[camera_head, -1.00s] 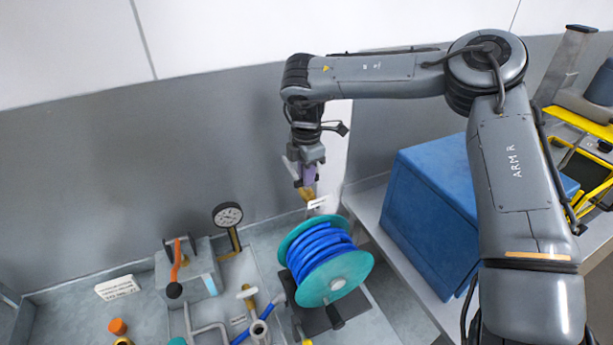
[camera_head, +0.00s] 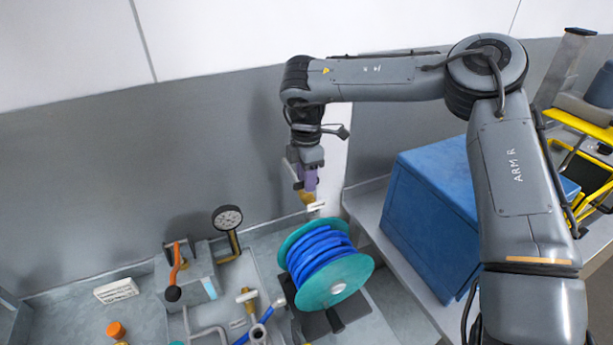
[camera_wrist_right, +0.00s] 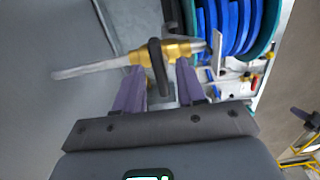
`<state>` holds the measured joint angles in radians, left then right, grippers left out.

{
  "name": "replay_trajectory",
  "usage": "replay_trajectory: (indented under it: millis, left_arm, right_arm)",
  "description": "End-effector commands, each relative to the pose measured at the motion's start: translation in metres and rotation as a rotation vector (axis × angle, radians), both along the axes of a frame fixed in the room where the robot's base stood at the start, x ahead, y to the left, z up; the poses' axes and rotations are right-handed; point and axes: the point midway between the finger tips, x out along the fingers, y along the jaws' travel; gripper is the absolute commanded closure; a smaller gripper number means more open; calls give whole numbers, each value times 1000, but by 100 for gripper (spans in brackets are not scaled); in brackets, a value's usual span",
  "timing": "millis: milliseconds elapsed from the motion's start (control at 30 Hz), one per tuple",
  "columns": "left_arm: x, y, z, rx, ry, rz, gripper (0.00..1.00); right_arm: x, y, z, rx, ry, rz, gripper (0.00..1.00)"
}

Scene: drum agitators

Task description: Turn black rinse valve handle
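The brass rinse valve (camera_wrist_right: 185,52) with its black handle (camera_wrist_right: 157,68) shows in the right wrist view, on a pipe running across the picture. My right gripper (camera_wrist_right: 160,66) has two purple fingers spread apart, one on each side of the handle. The handle stands in the gap, and I see space between it and both fingers. In the head view my right gripper (camera_head: 306,188) points down at the brass valve (camera_head: 307,198) by the back wall; the handle cannot be made out there. My left gripper is not in view.
A teal reel of blue hose (camera_head: 325,262) stands just in front of the valve. A pressure gauge (camera_head: 228,218) and a grey box with an orange lever (camera_head: 177,262) are to the left. A blue case (camera_head: 425,215) is on the right.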

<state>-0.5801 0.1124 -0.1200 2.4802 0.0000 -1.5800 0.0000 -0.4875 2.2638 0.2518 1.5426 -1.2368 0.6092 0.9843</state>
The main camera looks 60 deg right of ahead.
Motion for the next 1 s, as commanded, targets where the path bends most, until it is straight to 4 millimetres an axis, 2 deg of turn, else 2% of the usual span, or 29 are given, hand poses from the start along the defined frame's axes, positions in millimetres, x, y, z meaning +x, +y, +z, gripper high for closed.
replay_trajectory:
  millis: [200,333,800,1000]
  left_arm:
    - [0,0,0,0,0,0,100]
    - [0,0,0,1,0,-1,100]
    - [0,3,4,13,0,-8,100]
    - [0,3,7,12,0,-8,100]
  right_arm:
    - [0,0,1,0,0,1,61]
    - [0,0,10,-2,-1,1,61]
    - [0,0,85,-3,-2,0,61]
    - [0,0,104,-3,0,1,61]
